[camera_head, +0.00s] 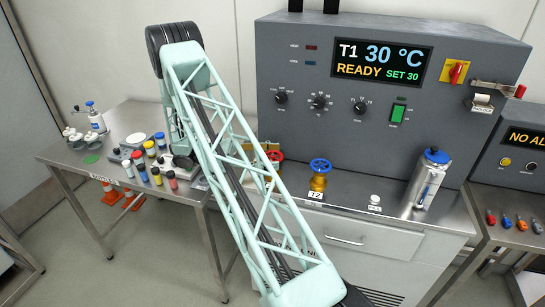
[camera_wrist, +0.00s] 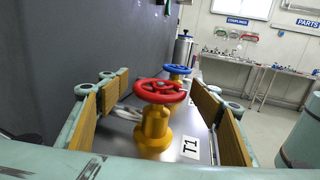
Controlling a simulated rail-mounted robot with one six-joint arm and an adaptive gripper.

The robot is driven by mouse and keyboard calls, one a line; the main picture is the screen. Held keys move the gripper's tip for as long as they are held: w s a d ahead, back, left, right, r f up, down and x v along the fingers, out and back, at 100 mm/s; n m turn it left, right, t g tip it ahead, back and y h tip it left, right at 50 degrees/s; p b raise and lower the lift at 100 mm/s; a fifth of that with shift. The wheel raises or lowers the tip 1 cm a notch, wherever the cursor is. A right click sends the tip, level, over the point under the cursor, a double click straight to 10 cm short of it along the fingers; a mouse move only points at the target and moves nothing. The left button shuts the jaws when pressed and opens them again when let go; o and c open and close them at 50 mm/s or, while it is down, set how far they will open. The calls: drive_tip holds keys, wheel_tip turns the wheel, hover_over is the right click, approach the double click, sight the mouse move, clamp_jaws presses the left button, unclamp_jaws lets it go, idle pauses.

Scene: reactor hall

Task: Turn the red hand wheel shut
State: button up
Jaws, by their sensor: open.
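The red hand wheel (camera_wrist: 160,91) sits on a yellow valve body (camera_wrist: 153,130) with a T1 tag (camera_wrist: 190,147) beside it in the wrist view. In the head view the red wheel (camera_head: 276,156) is partly hidden behind my pale green arm. My gripper (camera_wrist: 158,85) is open, with tan-padded fingers to the left and right of the wheel in the wrist view. A gap shows between the wheel and the pads on both sides, and nothing is held. In the head view my gripper is mostly hidden behind the arm.
A blue hand wheel (camera_head: 320,165) on a yellow valve stands close by, tagged T2. A silver canister (camera_head: 428,180) stands further right on the bench. The grey panel (camera_head: 285,125) rises behind the valves; its display reads T1 30 °C READY. A side table (camera_head: 75,160) holds several small bottles.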

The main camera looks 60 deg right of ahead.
drive_tip(key=shift+w, duration=0.1)
drive_tip(key=v, duration=1.1)
drive_tip(key=shift+w+a, duration=0.25)
drive_tip(key=shift+w, duration=0.1)
drive_tip(key=shift+r, duration=0.1)
idle(0.4)
